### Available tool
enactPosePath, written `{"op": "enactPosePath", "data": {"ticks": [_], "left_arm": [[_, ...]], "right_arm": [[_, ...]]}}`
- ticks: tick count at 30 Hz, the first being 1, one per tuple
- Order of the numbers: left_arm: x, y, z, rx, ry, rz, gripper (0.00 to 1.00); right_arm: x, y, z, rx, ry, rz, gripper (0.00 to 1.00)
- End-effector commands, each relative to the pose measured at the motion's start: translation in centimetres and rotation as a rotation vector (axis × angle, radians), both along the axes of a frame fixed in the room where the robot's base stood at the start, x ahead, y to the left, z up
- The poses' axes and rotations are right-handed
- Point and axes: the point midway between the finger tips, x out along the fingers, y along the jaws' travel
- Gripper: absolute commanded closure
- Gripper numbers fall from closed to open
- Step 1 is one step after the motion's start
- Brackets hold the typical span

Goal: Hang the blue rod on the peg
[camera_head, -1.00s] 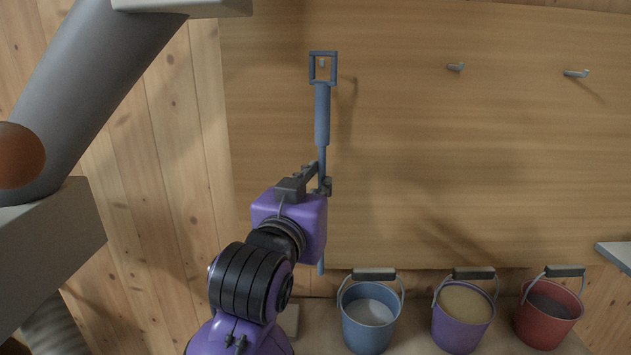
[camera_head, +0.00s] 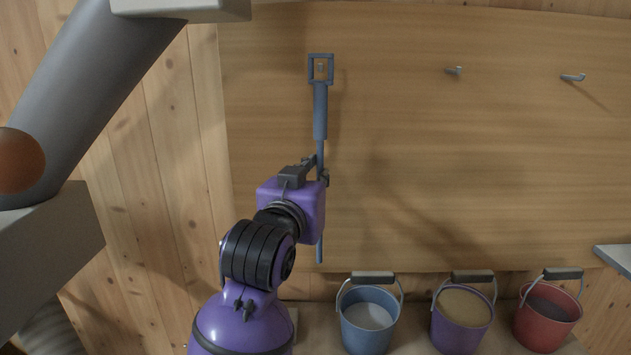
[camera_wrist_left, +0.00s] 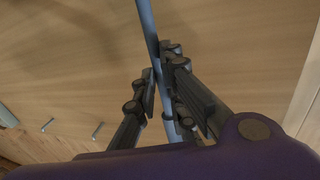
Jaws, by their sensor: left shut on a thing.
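The blue rod (camera_head: 320,115) is upright in front of the wooden board, with a square loop (camera_head: 311,70) at its top end. A small peg (camera_head: 321,68) shows inside the loop's opening; I cannot tell how far the peg passes through it. My left gripper (camera_head: 322,172) is shut on the rod's thin shaft below its thicker part. The left wrist view shows the fingers (camera_wrist_left: 160,90) on both sides of the shaft (camera_wrist_left: 147,30). The rod's lower end shows below my gripper. My right gripper is not in view.
Two more pegs, a middle one (camera_head: 454,71) and a right one (camera_head: 573,77), stick out of the board (camera_head: 450,180) and are empty. A blue bucket (camera_head: 368,340), a purple bucket (camera_head: 444,336) and a red bucket (camera_head: 530,334) stand below the board.

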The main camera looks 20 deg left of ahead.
Motion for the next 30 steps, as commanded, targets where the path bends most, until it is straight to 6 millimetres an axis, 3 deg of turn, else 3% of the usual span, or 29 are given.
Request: {"op": "enactPosePath", "data": {"ticks": [18,30], "left_arm": [[3.6,1.1,-0.2,0.000,-0.002,0.000,1.00],[4.7,1.4,-1.1,0.000,-0.001,0.001,1.00]], "right_arm": [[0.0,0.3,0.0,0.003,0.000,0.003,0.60],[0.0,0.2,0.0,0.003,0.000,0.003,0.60]]}}
